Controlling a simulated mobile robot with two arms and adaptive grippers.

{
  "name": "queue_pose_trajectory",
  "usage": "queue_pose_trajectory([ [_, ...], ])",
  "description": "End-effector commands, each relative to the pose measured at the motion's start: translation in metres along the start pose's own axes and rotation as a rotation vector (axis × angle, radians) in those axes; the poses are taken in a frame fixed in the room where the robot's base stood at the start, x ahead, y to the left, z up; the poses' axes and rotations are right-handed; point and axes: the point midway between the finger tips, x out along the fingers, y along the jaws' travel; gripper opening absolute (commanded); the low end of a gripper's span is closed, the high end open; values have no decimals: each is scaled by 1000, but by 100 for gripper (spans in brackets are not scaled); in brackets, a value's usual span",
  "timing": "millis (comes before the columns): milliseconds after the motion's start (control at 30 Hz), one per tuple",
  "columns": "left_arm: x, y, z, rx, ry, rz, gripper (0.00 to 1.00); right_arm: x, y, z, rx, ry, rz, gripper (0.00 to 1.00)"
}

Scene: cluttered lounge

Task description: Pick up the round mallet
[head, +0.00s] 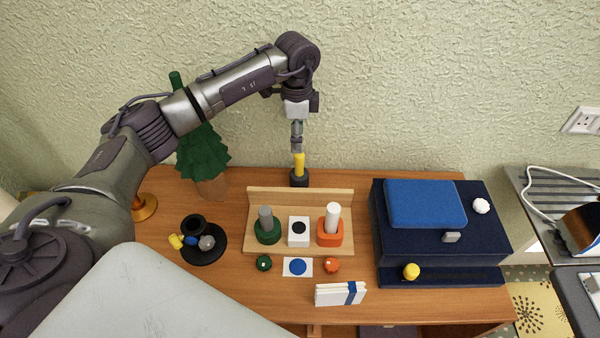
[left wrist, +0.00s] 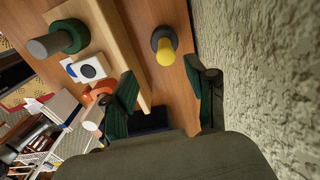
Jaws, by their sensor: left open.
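A mallet with a yellow handle and a dark round head (head: 299,178) stands head down behind the wooden rack, near the wall. It also shows in the left wrist view (left wrist: 164,52), beyond my fingers. My left gripper (head: 297,148) points down directly above its yellow handle. In the left wrist view the two green-padded fingers (left wrist: 165,98) are apart with nothing between them. On the rack (head: 343,191) stand a green round-headed piece with a grey handle (head: 267,228) and an orange square-headed piece with a white handle (head: 331,228). My right gripper is not seen.
A white block with a black dot (head: 299,231) sits between the rack pieces. A green tree (head: 203,155) and a dark dish (head: 205,252) are left; a dark blue box (head: 440,250) is right. The textured wall (head: 400,110) is close behind the mallet.

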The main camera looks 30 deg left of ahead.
Motion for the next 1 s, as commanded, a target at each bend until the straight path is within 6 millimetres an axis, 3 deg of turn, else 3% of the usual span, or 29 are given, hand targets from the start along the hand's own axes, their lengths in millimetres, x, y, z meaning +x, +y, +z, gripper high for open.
queue_pose_trajectory([
  [167, 25, 0, 0, -1, 0, 2, 57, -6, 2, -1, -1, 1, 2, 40],
  [433, 47, -2, -2, -1, -2, 3, 57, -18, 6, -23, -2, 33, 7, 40],
  [633, 76, -6, -4, 0, 0, 1, 57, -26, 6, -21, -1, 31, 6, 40],
  [933, 84, -6, -4, 0, 1, -1, 57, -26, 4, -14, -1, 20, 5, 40],
  [1000, 84, -6, -4, 0, 1, -1, 49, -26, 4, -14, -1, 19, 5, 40],
])
